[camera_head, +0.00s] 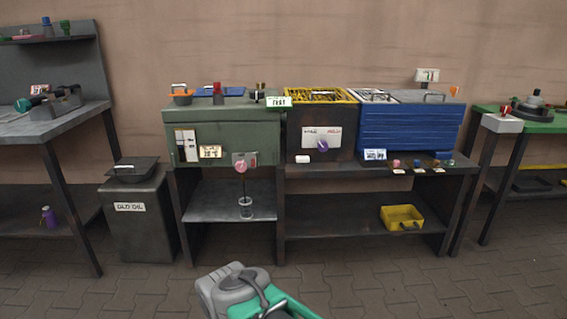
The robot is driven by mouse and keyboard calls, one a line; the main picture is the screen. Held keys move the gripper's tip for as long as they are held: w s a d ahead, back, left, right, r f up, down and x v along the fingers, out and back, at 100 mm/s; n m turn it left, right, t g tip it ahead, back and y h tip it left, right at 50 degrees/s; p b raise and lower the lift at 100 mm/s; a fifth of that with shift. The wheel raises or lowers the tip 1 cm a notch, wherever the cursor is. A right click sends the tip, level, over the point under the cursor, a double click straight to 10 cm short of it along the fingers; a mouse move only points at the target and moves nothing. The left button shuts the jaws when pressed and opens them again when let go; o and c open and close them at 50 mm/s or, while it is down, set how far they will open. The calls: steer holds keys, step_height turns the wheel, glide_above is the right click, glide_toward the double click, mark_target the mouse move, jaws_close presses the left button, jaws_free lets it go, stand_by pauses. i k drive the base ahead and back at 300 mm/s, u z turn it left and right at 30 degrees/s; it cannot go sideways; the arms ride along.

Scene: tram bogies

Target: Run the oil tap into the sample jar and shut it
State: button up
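The green tank cabinet (222,132) stands on the bench left of centre. A tap with a round pink knob (241,167) is on a grey plate low on its front, near the right side. A small clear jar (246,209) stands upright on the lower shelf, roughly below the tap. Its contents are too small to make out, and I cannot tell whether oil is running. Part of my arm, grey and green, shows at the bottom centre, well in front of the bench. My gripper's fingers do not show.
The old oil bin (140,220) stands left of the bench. A dark cabinet with a purple knob (322,146) and a blue drawer box (408,132) are to the right. A yellow bin (402,217) sits on the lower right shelf. The paved floor in front is clear.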

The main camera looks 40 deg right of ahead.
mark_target(241, 165)
steer(key=z, duration=0.2)
steer(key=i, duration=0.8)
steer(key=u, duration=0.7)
steer(key=i, duration=0.5)
steer(key=z, duration=0.05)
